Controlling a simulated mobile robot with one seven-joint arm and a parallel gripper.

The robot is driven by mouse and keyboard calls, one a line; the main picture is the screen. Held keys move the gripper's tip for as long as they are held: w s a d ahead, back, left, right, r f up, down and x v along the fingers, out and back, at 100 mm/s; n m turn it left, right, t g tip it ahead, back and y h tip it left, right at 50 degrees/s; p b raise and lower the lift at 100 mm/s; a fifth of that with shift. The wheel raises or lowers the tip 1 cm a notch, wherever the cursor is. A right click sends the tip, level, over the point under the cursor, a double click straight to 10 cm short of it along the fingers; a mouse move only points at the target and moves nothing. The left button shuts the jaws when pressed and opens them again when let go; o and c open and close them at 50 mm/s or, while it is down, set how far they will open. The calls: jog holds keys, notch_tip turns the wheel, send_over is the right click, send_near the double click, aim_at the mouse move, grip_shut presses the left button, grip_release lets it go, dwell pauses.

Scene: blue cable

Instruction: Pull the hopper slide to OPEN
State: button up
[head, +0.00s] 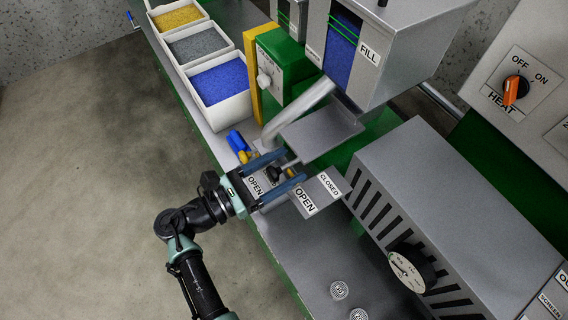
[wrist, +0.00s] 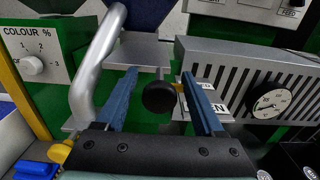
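The hopper (head: 372,60) stands at the top middle, with blue pellets behind its window and a FILL label. A grey plate (head: 320,130) lies under it. A black round knob (wrist: 160,97) shows between my fingers in the wrist view; in the head view the knob (head: 273,173) is partly hidden. My gripper (head: 294,165) is open, its two blue fingers (wrist: 159,75) on either side of the knob and apart from it. Labels OPEN (head: 306,201) and CLOSED (head: 329,185) sit on a grey plate beside the fingers. The slide itself is hard to make out.
A slanted grey pipe (wrist: 95,65) rises close to my left finger. A vented grey housing with a gauge (head: 412,267) stands to the right. Bins of coloured pellets (head: 220,85) line the back left. Blue and yellow handles (head: 238,142) lie near the gripper.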

dwell(0.3)
jog(key=b+v, duration=0.1)
jog(key=v, duration=1.2)
jog(key=shift+b, duration=0.4)
